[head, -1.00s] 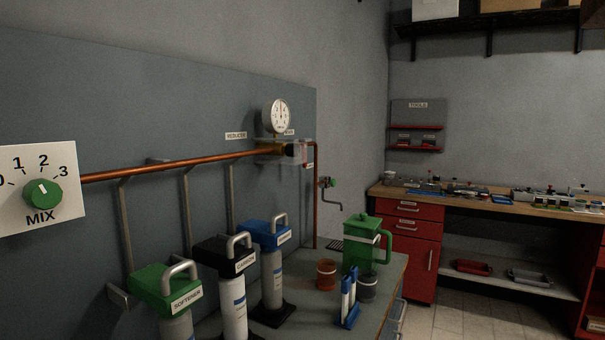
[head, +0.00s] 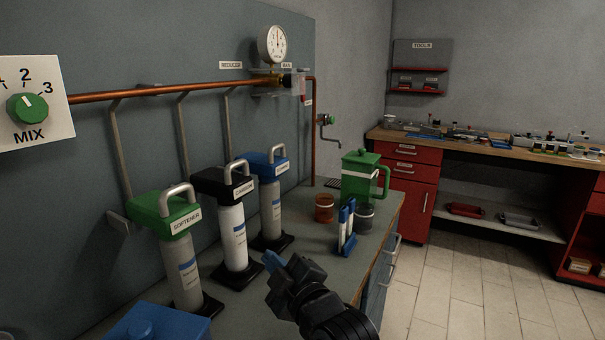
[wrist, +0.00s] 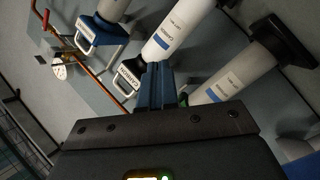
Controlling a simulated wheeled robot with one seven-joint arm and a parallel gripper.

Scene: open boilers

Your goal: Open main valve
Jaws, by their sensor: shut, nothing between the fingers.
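A copper pipe (head: 170,90) runs along the grey-blue wall panel to a round gauge (head: 272,44) with a brass fitting below it. A small label that seems to read MAIN (head: 286,65) is right of the gauge. Under it is a dark and pale fitting (head: 297,84) at the pipe's bend, too small to make out its handle position. My gripper (head: 272,260) is low over the bench, well below and apart from that fitting. Its blue fingers are together and empty, also in the wrist view (wrist: 157,72). The gauge shows at the left of the wrist view (wrist: 62,70).
Three filter cylinders with green (head: 165,218), black (head: 222,184) and blue (head: 262,166) handled tops stand between my gripper and the panel. A green pot (head: 360,176), cups and a blue-white holder (head: 346,228) stand to the right. A MIX dial (head: 28,108) is far left.

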